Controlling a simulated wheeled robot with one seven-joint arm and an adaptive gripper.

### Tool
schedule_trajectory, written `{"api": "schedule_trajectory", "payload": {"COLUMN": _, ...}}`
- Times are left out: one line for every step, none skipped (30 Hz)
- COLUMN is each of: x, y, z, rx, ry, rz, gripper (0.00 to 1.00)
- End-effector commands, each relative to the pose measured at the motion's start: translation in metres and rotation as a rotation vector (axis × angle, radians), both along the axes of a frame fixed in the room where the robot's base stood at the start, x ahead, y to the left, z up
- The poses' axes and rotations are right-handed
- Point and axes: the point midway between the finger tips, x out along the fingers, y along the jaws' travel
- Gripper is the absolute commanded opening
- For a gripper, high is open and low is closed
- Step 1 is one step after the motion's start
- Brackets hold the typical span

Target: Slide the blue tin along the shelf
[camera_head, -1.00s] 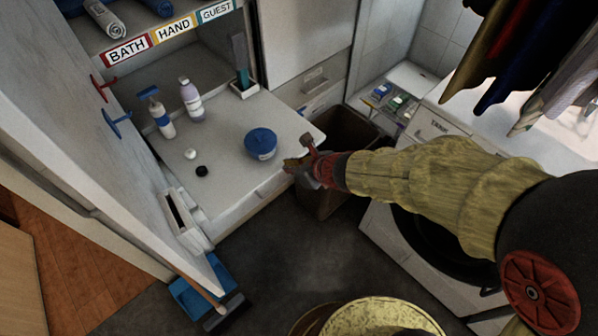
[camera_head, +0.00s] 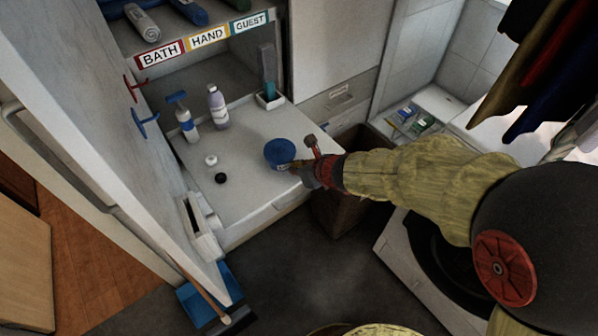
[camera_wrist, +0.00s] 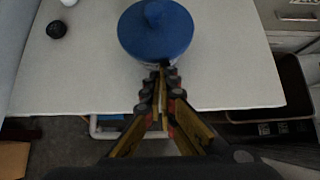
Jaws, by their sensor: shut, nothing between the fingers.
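The blue tin (camera_head: 279,151), round with a knobbed blue lid, stands upright on the pale shelf (camera_head: 252,188), near its right end. In the wrist view the tin (camera_wrist: 155,32) is at top centre, directly ahead of the fingertips. My gripper (camera_head: 293,166) is at the tin's right, near side in the head view. In the wrist view my gripper (camera_wrist: 163,72) is shut and empty, its tips at the tin's near lower edge. I cannot tell whether they touch it. The tips hide a small part of the tin's side.
A black cap (camera_head: 220,178) and a white cap (camera_head: 211,160) lie left of the tin. A spray bottle (camera_head: 186,124) and a lilac bottle (camera_head: 217,107) stand behind. A brown bin (camera_head: 342,213) sits below the shelf's right end. Shelf around the tin is clear.

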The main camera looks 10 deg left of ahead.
Motion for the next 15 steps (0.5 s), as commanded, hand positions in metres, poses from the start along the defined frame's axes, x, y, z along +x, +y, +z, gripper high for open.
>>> {"api": "schedule_trajectory", "payload": {"x": 0.007, "y": 0.009, "z": 0.000, "rx": 0.000, "ry": -0.001, "rz": 0.004, "gripper": 0.00}}
{"api": "schedule_trajectory", "payload": {"x": 0.011, "y": 0.014, "z": -0.001, "rx": 0.000, "ry": 0.000, "rz": 0.003, "gripper": 0.00}}
{"api": "schedule_trajectory", "payload": {"x": 0.017, "y": 0.021, "z": 0.000, "rx": 0.000, "ry": 0.000, "rz": 0.003, "gripper": 0.00}}
{"api": "schedule_trajectory", "payload": {"x": 0.021, "y": 0.026, "z": 0.000, "rx": -0.001, "ry": 0.001, "rz": 0.003, "gripper": 0.00}}
{"api": "schedule_trajectory", "payload": {"x": 0.026, "y": 0.031, "z": 0.000, "rx": -0.002, "ry": 0.000, "rz": 0.004, "gripper": 0.00}}
{"api": "schedule_trajectory", "payload": {"x": 0.031, "y": 0.038, "z": 0.000, "rx": -0.001, "ry": 0.001, "rz": 0.003, "gripper": 0.00}}
{"api": "schedule_trajectory", "payload": {"x": 0.036, "y": 0.043, "z": 0.000, "rx": -0.001, "ry": 0.001, "rz": 0.003, "gripper": 0.00}}
{"api": "schedule_trajectory", "payload": {"x": 0.040, "y": 0.048, "z": 0.001, "rx": -0.001, "ry": 0.001, "rz": 0.003, "gripper": 0.00}}
{"api": "schedule_trajectory", "payload": {"x": 0.045, "y": 0.054, "z": 0.001, "rx": -0.001, "ry": 0.001, "rz": 0.003, "gripper": 0.00}}
{"api": "schedule_trajectory", "payload": {"x": 0.049, "y": 0.059, "z": 0.001, "rx": 0.000, "ry": -0.001, "rz": 0.002, "gripper": 0.00}}
{"api": "schedule_trajectory", "payload": {"x": 0.053, "y": 0.063, "z": 0.001, "rx": -0.001, "ry": -0.001, "rz": 0.003, "gripper": 0.00}}
{"api": "schedule_trajectory", "payload": {"x": 0.058, "y": 0.069, "z": 0.002, "rx": -0.001, "ry": -0.001, "rz": 0.003, "gripper": 0.00}}
{"api": "schedule_trajectory", "payload": {"x": 0.062, "y": 0.074, "z": 0.001, "rx": -0.001, "ry": 0.000, "rz": 0.002, "gripper": 0.00}}
{"api": "schedule_trajectory", "payload": {"x": 0.066, "y": 0.078, "z": 0.002, "rx": -0.001, "ry": 0.000, "rz": 0.002, "gripper": 0.00}}
{"api": "schedule_trajectory", "payload": {"x": 0.071, "y": 0.084, "z": 0.001, "rx": -0.001, "ry": 0.000, "rz": 0.002, "gripper": 0.00}}
